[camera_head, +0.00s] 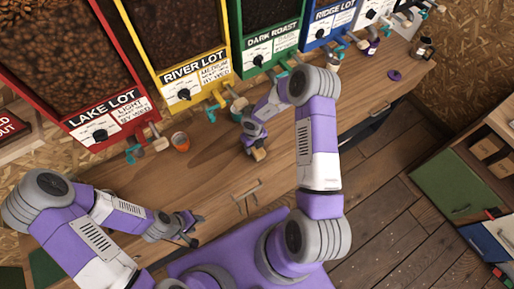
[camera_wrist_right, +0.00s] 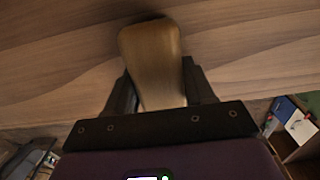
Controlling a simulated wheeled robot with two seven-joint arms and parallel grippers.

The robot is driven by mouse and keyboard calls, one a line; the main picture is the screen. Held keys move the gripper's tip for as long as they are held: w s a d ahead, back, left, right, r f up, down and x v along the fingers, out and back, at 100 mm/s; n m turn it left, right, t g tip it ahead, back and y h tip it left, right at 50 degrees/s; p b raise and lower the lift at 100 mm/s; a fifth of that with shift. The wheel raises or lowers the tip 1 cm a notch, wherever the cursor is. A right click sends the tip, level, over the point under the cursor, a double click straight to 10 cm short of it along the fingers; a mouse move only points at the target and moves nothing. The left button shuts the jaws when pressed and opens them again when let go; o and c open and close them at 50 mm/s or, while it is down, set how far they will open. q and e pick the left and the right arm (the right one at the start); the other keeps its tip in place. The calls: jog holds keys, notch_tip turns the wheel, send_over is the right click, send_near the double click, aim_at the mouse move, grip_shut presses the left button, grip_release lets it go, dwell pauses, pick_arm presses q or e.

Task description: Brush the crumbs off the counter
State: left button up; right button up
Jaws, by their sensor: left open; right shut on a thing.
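The wooden counter (camera_head: 205,178) runs along the row of bean bins. My right gripper (camera_head: 256,147) is over the counter and shut on a tan wooden brush (camera_head: 260,155). In the right wrist view the brush's smooth wooden body (camera_wrist_right: 151,62) sits between the two dark fingers (camera_wrist_right: 152,88), with the counter's grain (camera_wrist_right: 60,50) behind it. The bristles are hidden, and I cannot tell whether they touch the counter. My left gripper (camera_head: 189,231) is open and empty near the counter's front edge. I cannot make out any crumbs in either view.
The counter around the brush looks clear.

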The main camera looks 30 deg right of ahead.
aim_at(258, 152)
jog(key=shift+w, duration=0.2)
jog(key=shift+r+p, duration=0.25)
jog(key=shift+p, duration=0.25)
jog(key=shift+s+f, duration=0.15)
jog(key=shift+s, duration=0.4)
jog(key=shift+s+d, duration=0.1)
jog(key=shift+s, duration=1.1)
jog(key=shift+s+d+f+b, duration=0.1)
jog(key=shift+s+b, duration=0.35)
jog(key=shift+s, duration=0.3)
jog(key=shift+s+d+f+b, duration=0.1)
jog(key=shift+s+b, duration=0.35)
jog(key=shift+s, duration=0.75)
